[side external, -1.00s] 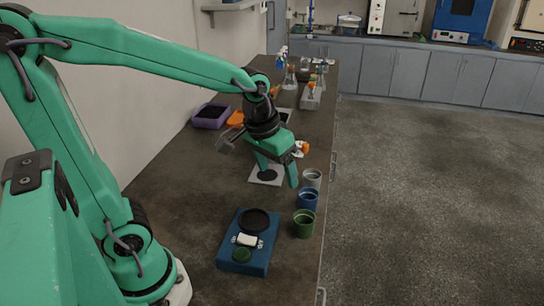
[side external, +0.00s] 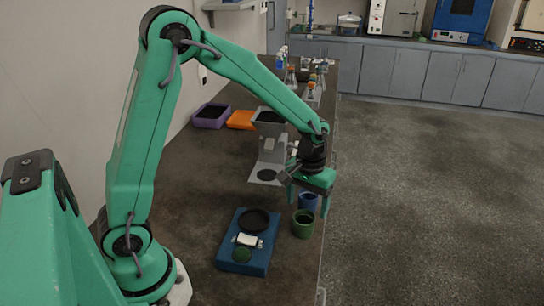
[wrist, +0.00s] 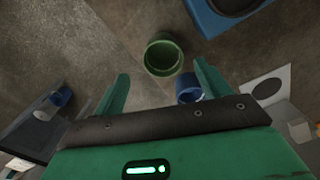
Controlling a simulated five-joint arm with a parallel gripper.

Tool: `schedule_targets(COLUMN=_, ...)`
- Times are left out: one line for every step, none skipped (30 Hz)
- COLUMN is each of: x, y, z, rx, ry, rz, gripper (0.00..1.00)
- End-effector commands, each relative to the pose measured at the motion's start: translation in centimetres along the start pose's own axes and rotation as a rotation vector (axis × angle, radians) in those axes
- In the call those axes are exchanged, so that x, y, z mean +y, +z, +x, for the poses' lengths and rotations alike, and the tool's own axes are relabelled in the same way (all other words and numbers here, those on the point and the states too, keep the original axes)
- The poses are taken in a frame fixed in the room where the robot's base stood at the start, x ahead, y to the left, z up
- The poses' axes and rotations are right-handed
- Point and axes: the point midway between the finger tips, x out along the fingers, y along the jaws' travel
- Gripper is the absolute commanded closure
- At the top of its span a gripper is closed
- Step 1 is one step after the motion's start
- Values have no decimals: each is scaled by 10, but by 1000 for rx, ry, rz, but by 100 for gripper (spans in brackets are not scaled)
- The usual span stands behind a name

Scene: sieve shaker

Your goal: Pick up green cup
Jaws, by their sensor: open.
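The green cup (side external: 303,226) stands upright on the bench near its right edge; its open mouth also shows in the wrist view (wrist: 163,55). My gripper (side external: 308,205) is open and empty, pointing down above and slightly behind the cup in the side view. In the wrist view the cup lies between and just beyond the two fingertips (wrist: 160,72), not touching them as far as I can tell. The blue cup (side external: 308,202) stands right behind the green one, partly hidden by my gripper; it also shows in the wrist view (wrist: 188,90).
A blue device (side external: 247,256) with a dark round pan sits left of the green cup. A grey hopper stand (side external: 270,140) is farther back. A purple tray (side external: 210,117), an orange tray (side external: 241,120) and flasks stand behind. The bench edge is close on the right.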

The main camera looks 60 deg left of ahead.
Motion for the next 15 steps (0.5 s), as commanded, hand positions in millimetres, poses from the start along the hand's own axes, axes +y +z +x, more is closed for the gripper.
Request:
schedule_targets(x=0, y=0, z=0, rx=0, ry=0, rz=0, gripper=24)
schedule_targets(x=0, y=0, z=0, rx=0, ry=0, rz=0, gripper=24)
schedule_targets(x=0, y=0, z=1, rx=0, ry=0, rz=0, gripper=24)
schedule_targets(x=0, y=0, z=2, rx=0, ry=0, rz=0, gripper=24)
schedule_targets(x=0, y=0, z=4, rx=-1, ry=0, rz=0, gripper=24)
schedule_targets(x=0, y=0, z=6, rx=-1, ry=0, rz=1, gripper=24)
schedule_targets(x=0, y=0, z=9, rx=-1, ry=-1, rz=1, gripper=24)
schedule_targets(x=0, y=0, z=11, rx=-2, ry=-1, rz=1, gripper=24)
schedule_targets(x=0, y=0, z=14, rx=-2, ry=-1, rz=1, gripper=24)
schedule_targets(x=0, y=0, z=17, rx=-2, ry=-1, rz=1, gripper=24)
schedule_targets(x=-1, y=0, z=20, rx=-2, ry=-1, rz=1, gripper=24)
schedule_targets(x=-1, y=1, z=22, rx=-2, ry=-1, rz=1, gripper=24)
schedule_targets(x=-1, y=1, z=24, rx=-2, ry=-1, rz=1, gripper=24)
schedule_targets(x=-1, y=0, z=25, rx=-2, ry=-1, rz=1, gripper=24)
schedule_targets(x=-1, y=0, z=26, rx=-1, ry=0, rz=1, gripper=24)
